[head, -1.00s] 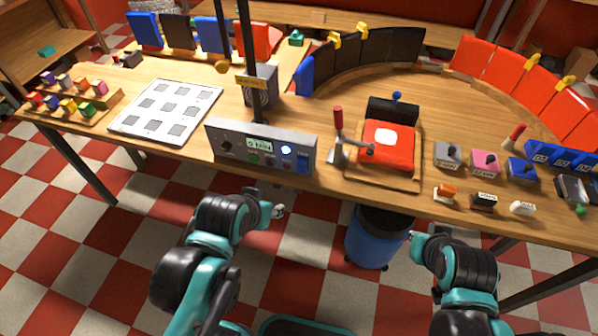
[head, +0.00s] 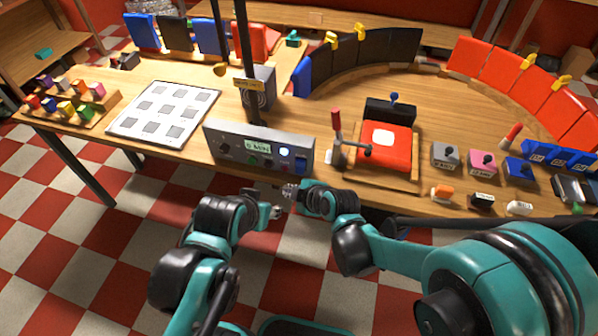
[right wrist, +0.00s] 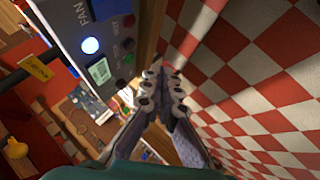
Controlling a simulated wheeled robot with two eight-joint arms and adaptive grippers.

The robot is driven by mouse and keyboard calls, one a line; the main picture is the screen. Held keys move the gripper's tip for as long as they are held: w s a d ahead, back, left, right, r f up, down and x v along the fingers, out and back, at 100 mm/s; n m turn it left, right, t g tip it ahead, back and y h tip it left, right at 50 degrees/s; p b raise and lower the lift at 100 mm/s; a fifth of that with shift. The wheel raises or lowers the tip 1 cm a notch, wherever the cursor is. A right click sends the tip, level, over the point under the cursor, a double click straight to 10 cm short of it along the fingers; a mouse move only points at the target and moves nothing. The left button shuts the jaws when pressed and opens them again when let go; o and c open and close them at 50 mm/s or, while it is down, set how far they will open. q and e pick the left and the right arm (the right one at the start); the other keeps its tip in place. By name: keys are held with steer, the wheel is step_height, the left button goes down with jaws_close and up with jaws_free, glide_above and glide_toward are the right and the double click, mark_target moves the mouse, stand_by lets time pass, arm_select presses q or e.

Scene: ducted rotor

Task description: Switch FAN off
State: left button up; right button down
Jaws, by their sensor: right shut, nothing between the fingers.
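The grey control box (head: 225,134) stands at the table's front edge. Its right end carries a blue rocker switch (head: 301,160) beside a lit round lamp (head: 285,152). My right gripper (head: 289,192) is shut and empty, below and in front of the box's right end, apart from the switch. Its fingertips (right wrist: 163,88) meet in the right wrist view. My left gripper (head: 278,212) hangs just below it; its jaws are too small to read.
A red block with a lever (head: 387,147) stands right of the box. A white panel of grey squares (head: 163,112) lies to the left. A dark post (head: 246,45) rises behind the box. The table's front edge lies close above both grippers.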

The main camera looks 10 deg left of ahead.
mark_target(300, 167)
steer(key=shift+w, duration=0.15)
steer(key=w+f+b, duration=0.3)
steer(key=w, duration=0.4)
steer(key=shift+w+d+f, duration=0.2)
steer(key=shift+w+f, duration=0.15)
steer(key=shift+w, duration=0.05)
steer(key=shift+w, duration=0.1)
stand_by(1.3)
steer(key=shift+w+f, duration=0.15)
steer(key=shift+w, duration=0.1)
steer(key=shift+w+f+b, duration=0.2)
steer(key=shift+w+b, duration=0.25)
stand_by(0.6)
steer(key=shift+s, duration=0.1)
steer(key=shift+s+r, duration=0.4)
steer(key=shift+s, duration=0.35)
